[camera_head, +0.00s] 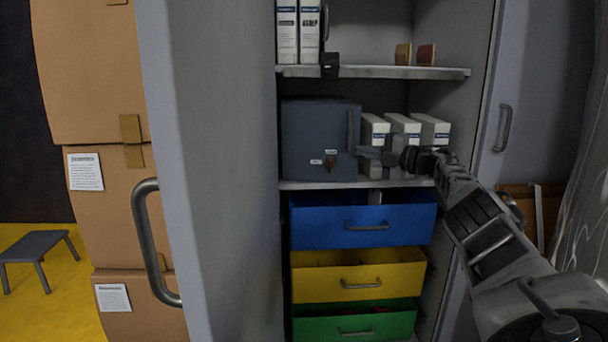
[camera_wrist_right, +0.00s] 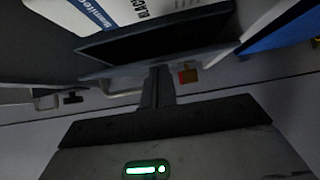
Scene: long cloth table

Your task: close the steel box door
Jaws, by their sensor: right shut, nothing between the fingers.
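The steel box (camera_head: 310,140) is a dark grey-blue box on the middle shelf of the open cabinet. Its front door, with a vertical handle (camera_head: 350,130) on the right side and small labels low down, faces me and looks shut or nearly shut; I cannot tell whether a gap remains. My right gripper (camera_head: 369,153) reaches in from the right, its tip at the door's right edge. It is shut and empty; contact is not clear. In the right wrist view the shut fingers (camera_wrist_right: 159,85) point at a dark panel edge that I cannot identify surely. My left gripper is out of view.
White binders (camera_head: 403,130) stand right of the box, behind my gripper. Below are a blue drawer (camera_head: 362,222), a yellow drawer (camera_head: 358,275) and a green drawer (camera_head: 354,320), pulled out somewhat. An upper shelf (camera_head: 390,72) lies above. Cardboard boxes (camera_head: 90,70) are stacked at left.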

